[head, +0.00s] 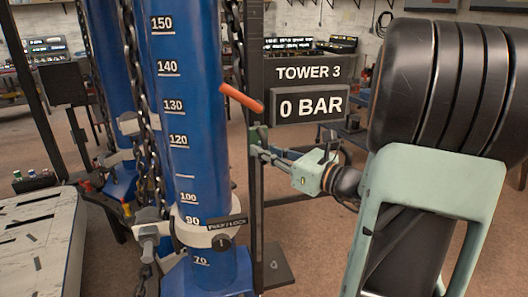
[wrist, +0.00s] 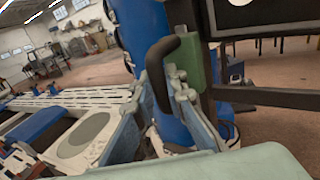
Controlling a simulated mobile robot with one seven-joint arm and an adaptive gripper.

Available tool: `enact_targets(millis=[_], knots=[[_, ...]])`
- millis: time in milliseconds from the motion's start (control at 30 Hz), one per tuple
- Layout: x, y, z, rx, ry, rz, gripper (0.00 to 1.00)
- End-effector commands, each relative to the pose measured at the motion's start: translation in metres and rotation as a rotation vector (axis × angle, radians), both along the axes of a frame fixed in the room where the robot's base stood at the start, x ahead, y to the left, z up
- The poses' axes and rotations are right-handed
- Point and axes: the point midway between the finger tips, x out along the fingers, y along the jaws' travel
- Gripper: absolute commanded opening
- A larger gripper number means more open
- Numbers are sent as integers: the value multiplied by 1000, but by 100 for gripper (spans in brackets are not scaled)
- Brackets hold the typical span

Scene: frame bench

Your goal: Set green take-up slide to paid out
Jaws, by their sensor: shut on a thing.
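The green take-up slide (head: 257,134) shows as a small green block on the dark upright post right of the blue tower. In the wrist view it is a green block (wrist: 188,58) with a curved black handle (wrist: 156,66) in front. My gripper (head: 263,152) reaches in from the right, its fingertips at the slide. In the wrist view my gripper (wrist: 160,112) has the lower part of the black handle between its fingers and is shut on it. The exact contact is partly hidden. I cannot read any paid-out mark for the slide.
The blue tower (head: 189,125) carries a printed scale, a white collar (head: 205,232) and hanging chains. An orange lever (head: 241,97) sticks out just above the slide. A TOWER 3 sign with a 0 BAR display (head: 308,104) is behind. A slotted pale bench (head: 40,235) stands at left.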

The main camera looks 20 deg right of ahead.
Motion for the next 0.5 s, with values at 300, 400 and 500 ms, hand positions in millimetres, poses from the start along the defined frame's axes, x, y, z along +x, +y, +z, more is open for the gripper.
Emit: enact_targets(millis=[300, 400, 500], knots=[[1, -1, 9, -2, -17, -2, 0], [1, -1, 9, -3, -16, -1, 21], [1, -1, 7, -2, -13, -1, 30]])
